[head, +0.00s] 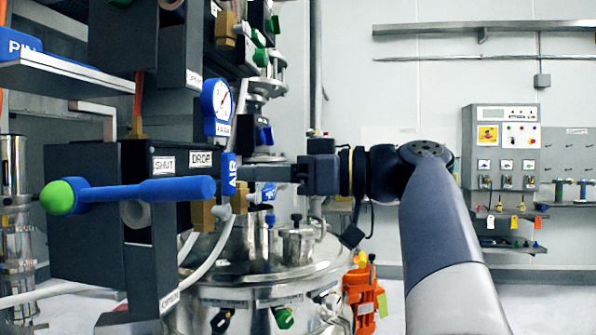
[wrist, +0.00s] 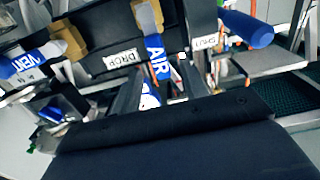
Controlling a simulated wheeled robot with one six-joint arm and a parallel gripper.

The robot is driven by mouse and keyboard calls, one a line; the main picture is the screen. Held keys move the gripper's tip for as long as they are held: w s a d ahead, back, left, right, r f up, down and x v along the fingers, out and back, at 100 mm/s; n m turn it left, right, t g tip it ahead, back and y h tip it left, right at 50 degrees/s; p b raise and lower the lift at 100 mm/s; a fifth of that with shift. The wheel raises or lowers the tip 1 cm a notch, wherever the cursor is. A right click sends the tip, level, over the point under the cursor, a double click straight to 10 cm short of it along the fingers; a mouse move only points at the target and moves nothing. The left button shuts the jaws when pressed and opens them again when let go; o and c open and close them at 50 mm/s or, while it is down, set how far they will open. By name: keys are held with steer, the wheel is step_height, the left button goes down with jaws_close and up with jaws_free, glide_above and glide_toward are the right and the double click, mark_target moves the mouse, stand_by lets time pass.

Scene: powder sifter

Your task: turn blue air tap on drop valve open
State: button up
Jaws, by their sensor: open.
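The blue air tap (head: 229,172), lettered AIR, hangs upright at the right end of the black drop valve box (head: 85,165), beside the DROP label. In the wrist view the blue tap (wrist: 157,58) points down from a brass fitting, toward the space between my fingers. My gripper (head: 272,173) reaches in from the right in the head view, its fingertips close to the tap. In the wrist view my gripper (wrist: 160,88) is open, the fingers on either side of the tap's lower end. I cannot tell whether either finger touches it.
A blue lever (head: 150,191) with a green knob sticks out left at the SHUT label. A round gauge (head: 217,106) stands just above the tap. A blue VENT tap (wrist: 25,62) is at the left in the wrist view. A steel vessel (head: 270,290) lies below.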

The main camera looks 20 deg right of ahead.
mark_target(233, 172)
steer(key=shift+v, duration=2.6)
steer(key=shift+w, duration=0.1)
steer(key=shift+x, duration=5.35)
steer(key=shift+d, duration=0.15)
steer(key=shift+a, duration=0.25)
steer(key=shift+w+d+r+m+p, duration=0.15)
steer(key=shift+w+r+m+p, duration=0.1)
steer(key=shift+m+p, duration=0.25)
steer(key=shift+w+d+f+m+p, duration=0.15)
steer(key=shift+d+f+m+p, duration=0.1)
steer(key=shift+m+p, duration=0.25)
steer(key=shift+f, duration=0.15)
